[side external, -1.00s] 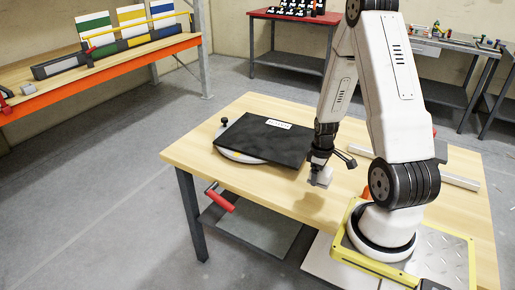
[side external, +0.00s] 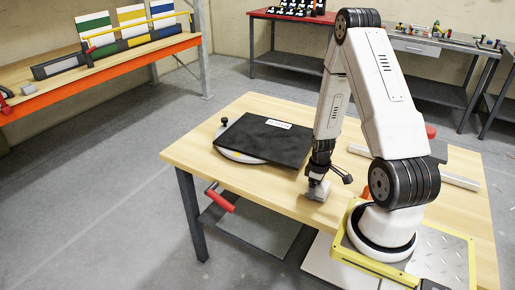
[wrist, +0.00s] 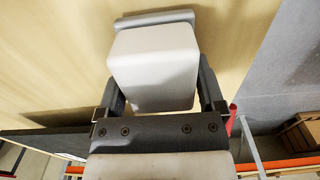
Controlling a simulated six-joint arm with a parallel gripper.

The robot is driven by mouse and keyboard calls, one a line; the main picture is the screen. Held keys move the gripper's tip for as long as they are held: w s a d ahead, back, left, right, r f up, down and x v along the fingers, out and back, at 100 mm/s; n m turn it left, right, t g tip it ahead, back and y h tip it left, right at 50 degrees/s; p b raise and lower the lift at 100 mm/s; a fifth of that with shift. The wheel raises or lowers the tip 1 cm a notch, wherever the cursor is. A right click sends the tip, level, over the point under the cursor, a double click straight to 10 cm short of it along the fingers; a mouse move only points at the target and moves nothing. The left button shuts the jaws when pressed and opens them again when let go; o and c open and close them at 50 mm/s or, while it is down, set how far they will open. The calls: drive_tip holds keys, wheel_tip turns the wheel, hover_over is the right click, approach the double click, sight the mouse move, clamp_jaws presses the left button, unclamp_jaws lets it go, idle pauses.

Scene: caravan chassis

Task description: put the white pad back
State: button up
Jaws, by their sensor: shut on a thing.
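My gripper (side external: 318,180) is shut on the white pad (side external: 317,191), low over the near edge of the wooden table. In the wrist view the pad (wrist: 155,62) is a pale block with rounded edges, between the two dark fingers of my gripper (wrist: 158,88). The pad looks roughly upright under the gripper. It is at or very near the table top; I cannot tell whether it touches. The pad's underside is hidden.
A black panel (side external: 262,140) lies on a round white base (side external: 226,148), left of my gripper. A red-handled crank (side external: 220,200) sticks out at the table's front. A pale bar (side external: 460,180) lies at the right. The wooden table top (side external: 195,157) is clear at the left.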

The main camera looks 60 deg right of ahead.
drive_tip(key=shift+f, duration=0.2)
drive_tip(key=shift+f, duration=0.15)
drive_tip(key=o, duration=0.9)
drive_tip(key=shift+r, duration=6.15)
